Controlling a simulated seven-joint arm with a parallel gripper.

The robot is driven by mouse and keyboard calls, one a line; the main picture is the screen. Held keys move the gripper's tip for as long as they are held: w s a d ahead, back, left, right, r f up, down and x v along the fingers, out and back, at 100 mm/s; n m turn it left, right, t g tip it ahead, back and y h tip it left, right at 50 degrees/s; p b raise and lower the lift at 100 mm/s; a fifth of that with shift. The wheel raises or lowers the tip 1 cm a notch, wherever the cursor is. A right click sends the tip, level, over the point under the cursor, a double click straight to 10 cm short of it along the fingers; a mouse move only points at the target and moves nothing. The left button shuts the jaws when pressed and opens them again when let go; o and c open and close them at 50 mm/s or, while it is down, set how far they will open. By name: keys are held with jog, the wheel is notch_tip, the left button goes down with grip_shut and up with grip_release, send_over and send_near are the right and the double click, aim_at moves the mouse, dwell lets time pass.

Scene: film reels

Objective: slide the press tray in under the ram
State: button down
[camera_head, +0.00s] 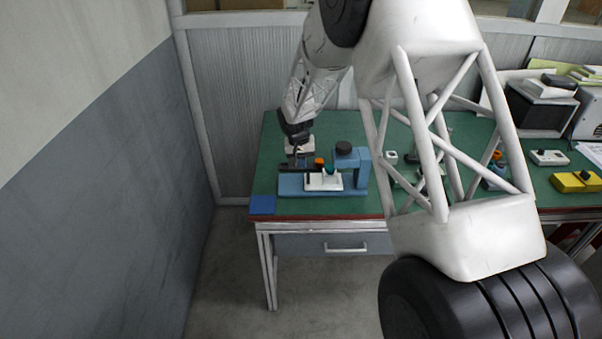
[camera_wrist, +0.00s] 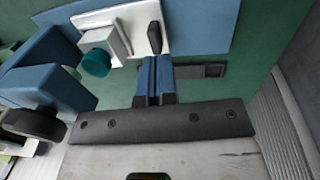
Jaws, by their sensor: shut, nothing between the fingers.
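The white press tray (camera_head: 322,183) lies on the blue base of the press (camera_head: 354,168). In the wrist view the tray (camera_wrist: 183,30) carries a pale block (camera_wrist: 112,38), with a teal round part (camera_wrist: 97,62) beside it. I cannot tell whether the teal part belongs to the tray or the ram. A small black upright piece (camera_wrist: 154,37) shows at the tray, just ahead of my fingertips. My gripper (camera_head: 296,162) is left of the press, above the base's left part. Its blue fingers (camera_wrist: 155,62) are shut and empty. Contact with the black piece is unclear.
The press has a black knob (camera_head: 343,147) on top. An orange knob (camera_head: 319,162) stands behind the tray. A blue square (camera_head: 262,205) lies at the bench's front left corner. The green bench top (camera_head: 270,150) is clear at the left. Other equipment stands at the right.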

aim_at(319, 178)
jog(key=s+a+r+t+h, duration=0.1)
jog(key=a+t+h, duration=0.3)
jog(key=a, duration=0.5)
jog(key=shift+s+a+r+m, duration=0.3)
jog(key=shift+s+r+m, duration=0.1)
jog(key=shift+s, duration=0.5)
jog(key=shift+d+f, duration=0.1)
jog(key=shift+f, duration=0.05)
jog(key=x, duration=1)
jog(key=shift+w, duration=0.2)
jog(key=shift+d+r, duration=0.25)
jog(key=shift+d, duration=1.75)
jog(key=shift+d, duration=2.25)
jog(key=shift+d, duration=0.1)
